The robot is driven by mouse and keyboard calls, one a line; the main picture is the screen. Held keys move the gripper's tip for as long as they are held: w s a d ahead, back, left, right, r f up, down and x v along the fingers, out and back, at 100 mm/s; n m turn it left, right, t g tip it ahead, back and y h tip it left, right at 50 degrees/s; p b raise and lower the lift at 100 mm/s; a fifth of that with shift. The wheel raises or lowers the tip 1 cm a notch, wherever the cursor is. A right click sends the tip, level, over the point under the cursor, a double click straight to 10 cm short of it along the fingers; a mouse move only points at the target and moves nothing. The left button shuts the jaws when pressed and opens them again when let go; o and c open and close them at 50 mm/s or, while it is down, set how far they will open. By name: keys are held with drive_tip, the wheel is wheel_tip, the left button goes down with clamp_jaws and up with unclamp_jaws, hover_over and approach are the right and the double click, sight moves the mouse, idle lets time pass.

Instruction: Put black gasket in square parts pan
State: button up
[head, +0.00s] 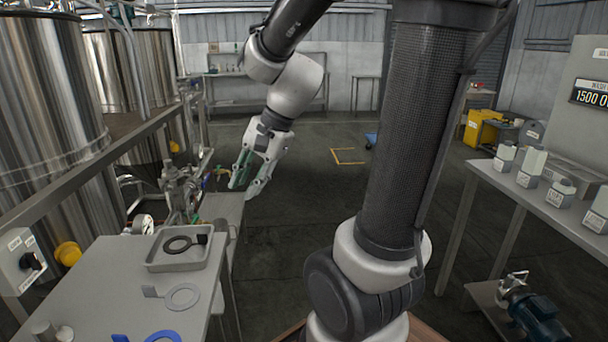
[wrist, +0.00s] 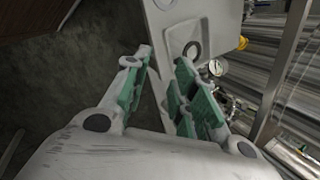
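The black gasket (head: 179,245), a flat ring with a dark tab, lies inside the square parts pan (head: 155,266), a shallow grey metal pan on the table at left. A dark ring (wrist: 186,53), which looks like the black gasket, shows in the wrist view, partly hidden by a finger. My gripper (head: 243,187) is open with nothing between its green-padded fingers. It hangs above and beyond the pan, to its right in the head view, apart from it. My gripper's fingers (wrist: 163,60) also show spread in the wrist view.
A grey gasket (head: 183,297) and a blue ring (head: 163,337) lie on the near table (head: 95,275). Pipework with a gauge (head: 143,224) and steel tanks (head: 45,100) stand at left. A right-hand bench (head: 540,206) holds several labelled containers. The floor between is mostly open.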

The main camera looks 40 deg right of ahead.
drive_tip(key=s+d+r+n+h, duration=0.2)
drive_tip(key=s+d+n, duration=0.1)
drive_tip(key=s+n, duration=0.3)
drive_tip(key=s+d+r+n+t+h, duration=0.1)
drive_tip(key=s+d+r+n+h, duration=0.1)
drive_tip(key=s+n, duration=0.4)
drive_tip(key=shift+s+d+r+n, duration=0.15)
drive_tip(key=shift+d+n, duration=0.15)
drive_tip(key=shift+d, duration=0.5)
